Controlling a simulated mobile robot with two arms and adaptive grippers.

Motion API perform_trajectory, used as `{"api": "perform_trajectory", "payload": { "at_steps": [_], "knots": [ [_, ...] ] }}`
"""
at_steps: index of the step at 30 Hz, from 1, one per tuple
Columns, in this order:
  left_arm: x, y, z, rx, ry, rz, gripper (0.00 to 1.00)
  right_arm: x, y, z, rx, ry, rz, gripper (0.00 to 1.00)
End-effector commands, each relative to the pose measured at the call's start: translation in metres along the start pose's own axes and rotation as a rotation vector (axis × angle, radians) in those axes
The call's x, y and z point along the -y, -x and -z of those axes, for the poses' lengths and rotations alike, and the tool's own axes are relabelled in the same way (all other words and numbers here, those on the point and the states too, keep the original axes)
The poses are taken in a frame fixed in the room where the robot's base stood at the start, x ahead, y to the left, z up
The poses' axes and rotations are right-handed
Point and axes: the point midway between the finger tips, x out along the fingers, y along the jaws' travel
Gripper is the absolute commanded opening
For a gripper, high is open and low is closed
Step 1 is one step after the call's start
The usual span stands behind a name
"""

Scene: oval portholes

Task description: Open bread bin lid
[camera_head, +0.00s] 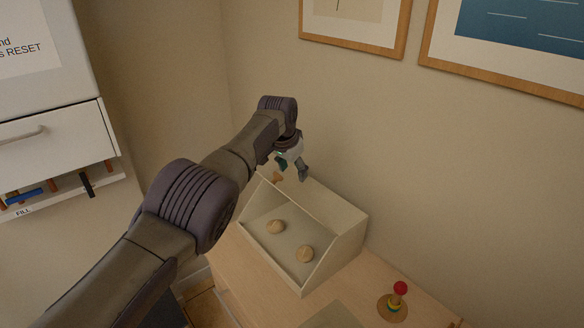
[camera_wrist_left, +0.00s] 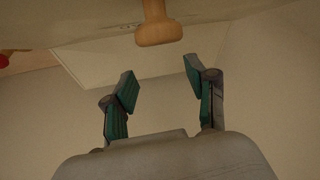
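The cream bread bin (camera_head: 343,247) stands on the wooden counter against the wall. A wooden knob (camera_head: 278,178) is at the bin's upper left, close to my left gripper (camera_head: 291,169). In the left wrist view, the knob (camera_wrist_left: 155,27) sticks out from a pale panel at the top edge. My left gripper (camera_wrist_left: 160,75) is open there, its green-padded fingers apart and empty, with the knob beyond the tips. Part of the bin's upper left is hidden by my arm. My right gripper is not in view.
A stacking toy with a red ball (camera_head: 400,288) stands on the counter (camera_head: 370,275) to the right of the bin. Framed pictures (camera_head: 355,25) hang on the wall above. A white cabinet with a drawer (camera_head: 55,140) and a shelf of small items is at the left.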

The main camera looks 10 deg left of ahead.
Motion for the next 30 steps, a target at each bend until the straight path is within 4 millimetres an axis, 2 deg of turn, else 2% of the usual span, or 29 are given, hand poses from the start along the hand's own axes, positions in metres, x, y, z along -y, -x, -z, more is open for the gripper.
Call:
{"api": "perform_trajectory", "payload": {
  "at_steps": [7, 11, 20, 23, 30],
  "knots": [
    [0.002, 0.003, 0.002, -0.006, -0.001, 0.005, 0.57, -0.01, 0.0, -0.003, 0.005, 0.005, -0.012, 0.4],
    [0.002, 0.006, 0.004, -0.009, -0.001, 0.005, 0.57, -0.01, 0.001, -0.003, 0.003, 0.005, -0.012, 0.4],
    [0.002, 0.026, 0.004, -0.011, -0.002, 0.004, 0.57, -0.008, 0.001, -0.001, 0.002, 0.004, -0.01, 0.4],
    [0.003, 0.037, 0.002, -0.011, -0.002, 0.008, 0.57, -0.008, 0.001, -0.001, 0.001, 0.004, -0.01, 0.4],
    [0.001, 0.088, 0.003, -0.009, -0.002, 0.006, 0.57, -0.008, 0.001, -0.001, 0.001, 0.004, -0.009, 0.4]
  ]
}}
